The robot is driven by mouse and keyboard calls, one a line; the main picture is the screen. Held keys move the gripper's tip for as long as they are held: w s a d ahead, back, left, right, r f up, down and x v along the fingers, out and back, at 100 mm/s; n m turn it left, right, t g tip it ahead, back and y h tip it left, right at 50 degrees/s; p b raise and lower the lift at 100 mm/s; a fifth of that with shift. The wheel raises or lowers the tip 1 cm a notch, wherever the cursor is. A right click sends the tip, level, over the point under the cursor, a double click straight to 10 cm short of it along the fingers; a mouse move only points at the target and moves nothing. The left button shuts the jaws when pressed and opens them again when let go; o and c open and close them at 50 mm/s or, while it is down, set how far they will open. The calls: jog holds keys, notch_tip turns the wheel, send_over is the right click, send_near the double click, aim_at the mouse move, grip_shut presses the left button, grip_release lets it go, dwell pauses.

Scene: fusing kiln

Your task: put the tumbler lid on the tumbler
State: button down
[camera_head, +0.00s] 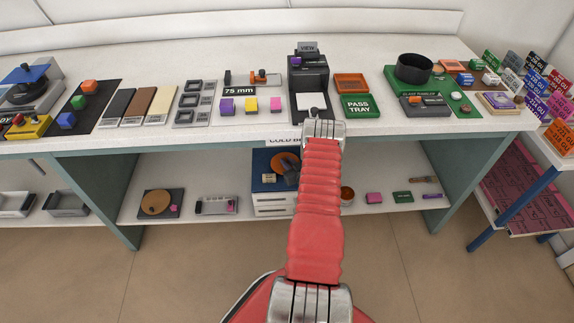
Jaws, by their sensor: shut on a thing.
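The tumbler (414,69) looks to be the black, open-topped drum at the back right of the bench. It stands upright on a green mat (455,110) whose label seems to read glass tumbler. No lid shows on its top. I cannot make out the tumbler lid anywhere with certainty. My red arm reaches up the middle of the view to a silver wrist at the bench's front edge. My gripper's jaws are hidden beyond the wrist, and so is anything in them. The wrist is left of the tumbler and nearer to me.
A dark machine (309,72) stands just beyond my wrist. A green pass tray (361,106) and an orange tray (350,83) lie between it and the tumbler. Colour sample cards (510,62) stand at the far right. The lower shelf (235,208) holds a blue-topped cabinet (263,185).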

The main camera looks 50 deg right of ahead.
notch_tip(320, 180, up, 9)
jog(key=shift+f, duration=0.2)
jog(key=shift+s, duration=0.15)
dwell(1.0)
